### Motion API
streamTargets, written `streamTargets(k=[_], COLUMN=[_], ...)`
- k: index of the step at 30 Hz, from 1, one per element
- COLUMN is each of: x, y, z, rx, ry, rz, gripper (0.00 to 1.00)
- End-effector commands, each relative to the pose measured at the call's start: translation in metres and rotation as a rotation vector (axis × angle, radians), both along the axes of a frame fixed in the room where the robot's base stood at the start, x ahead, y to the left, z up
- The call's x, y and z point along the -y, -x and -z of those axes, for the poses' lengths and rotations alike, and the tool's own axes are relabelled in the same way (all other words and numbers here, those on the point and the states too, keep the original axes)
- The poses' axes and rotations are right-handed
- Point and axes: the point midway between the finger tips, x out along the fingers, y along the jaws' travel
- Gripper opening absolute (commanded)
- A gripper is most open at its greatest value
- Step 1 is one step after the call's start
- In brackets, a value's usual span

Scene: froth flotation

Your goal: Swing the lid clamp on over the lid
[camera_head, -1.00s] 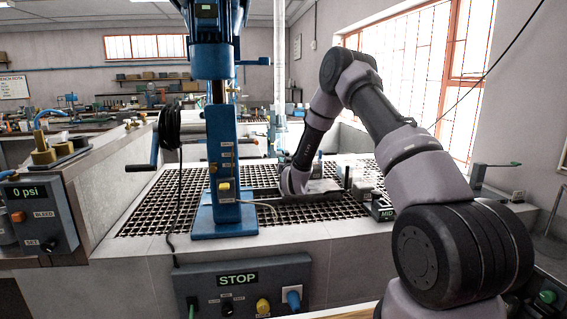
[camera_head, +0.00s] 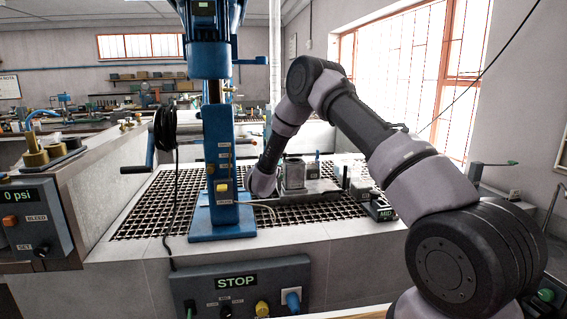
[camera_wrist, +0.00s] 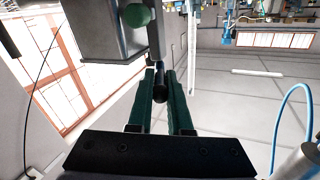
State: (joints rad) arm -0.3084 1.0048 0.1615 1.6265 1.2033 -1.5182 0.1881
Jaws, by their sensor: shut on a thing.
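My gripper's dark green fingers (camera_wrist: 161,100) are closed around a short black cylindrical grip in the wrist view. I take it to be the handle of the lid clamp (camera_wrist: 160,78). A dark bar runs from it up toward a grey metal body (camera_wrist: 105,28) with a green knob (camera_wrist: 137,14). In the head view a grey metal vessel (camera_head: 293,174) stands on a plate on the grating, just right of my arm's end. My fingertips and the clamp are hidden there by my wrist and the blue column. I cannot tell whether the clamp lies over the lid.
A blue machine column (camera_head: 221,165) stands close left of my wrist, with a black reel and crank (camera_head: 165,130) beyond. A small labelled display (camera_head: 381,211) and clear blocks sit right of the vessel. A STOP panel (camera_head: 240,287) is on the bench front. Bare grating (camera_head: 310,213) lies in front.

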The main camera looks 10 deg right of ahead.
Motion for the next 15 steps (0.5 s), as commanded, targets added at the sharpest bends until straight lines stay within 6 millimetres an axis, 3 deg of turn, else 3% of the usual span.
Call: streamTargets(k=[6,7,9,15], x=[-0.0005,-0.0005,-0.0005,-0.0006], y=[-0.0007,-0.0007,-0.0007,-0.0003], z=[-0.0025,-0.0025,-0.0023,-0.0013], rx=[0.004,0.004,0.004,0.002], ry=[-0.001,-0.001,-0.001,0.000], rz=[-0.002,-0.002,-0.002,-0.003], gripper=[0.00,0.25,0.47,0.47])
